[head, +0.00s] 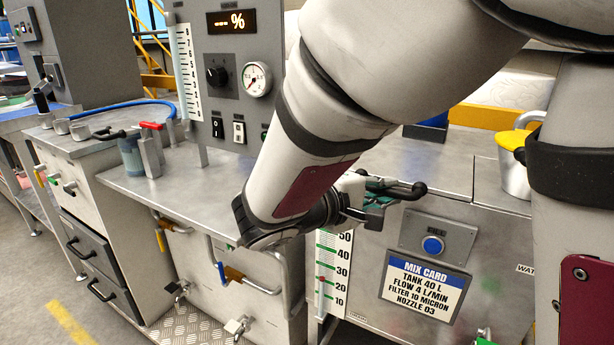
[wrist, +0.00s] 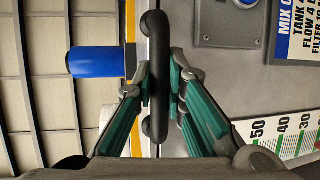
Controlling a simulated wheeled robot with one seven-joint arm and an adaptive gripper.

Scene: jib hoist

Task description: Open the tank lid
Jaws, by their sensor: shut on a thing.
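The tank (head: 345,285) is a steel box with a level scale and a mix card on its front. Its flat steel lid (head: 445,165) lies level on top and looks closed. A black bar handle (head: 412,190) sits at the lid's front edge; it also shows upright in the wrist view (wrist: 156,32). My gripper (head: 380,193) is at this handle, with its green-sided fingers (wrist: 160,85) shut on the bar's middle, one on each side. My arm hides the lid's left part in the head view.
A control panel (head: 230,75) with gauge and knob rises behind the left bench. A blue cylinder (wrist: 95,62) shows beyond the handle. Valves and pipes (head: 225,270) line the front at left.

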